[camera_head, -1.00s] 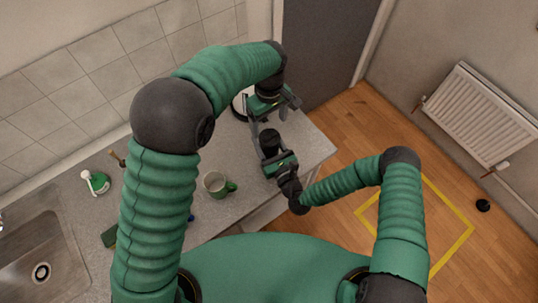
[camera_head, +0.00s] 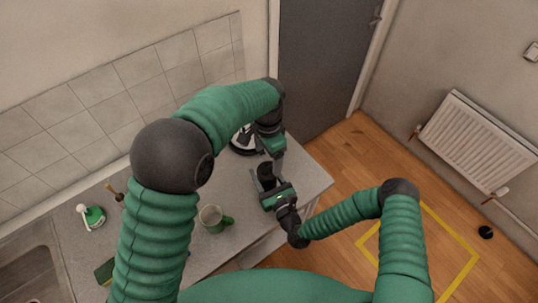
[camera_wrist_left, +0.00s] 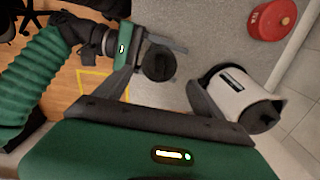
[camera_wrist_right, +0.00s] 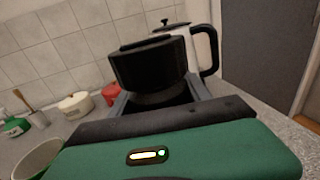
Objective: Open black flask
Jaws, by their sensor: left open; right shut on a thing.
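The black flask (camera_head: 267,172) stands upright near the counter's right end. My right gripper (camera_head: 265,184) is shut around it below the lid. In the right wrist view the wide black lid (camera_wrist_right: 150,65) rises above the fingers (camera_wrist_right: 158,98). My left gripper (camera_head: 277,160) is just above the flask, pointing down, open and empty. In the left wrist view the round lid top (camera_wrist_left: 158,65) lies between and beyond the open fingers (camera_wrist_left: 160,80). I cannot tell whether they touch it.
A white kettle (camera_wrist_left: 238,92) with a black handle stands close behind the flask. A green mug (camera_head: 212,219), a green-and-white bottle (camera_head: 92,215) and a sink (camera_head: 28,270) are further left. A red pot (camera_wrist_left: 272,22) stands at the back. The counter edge is close on the right.

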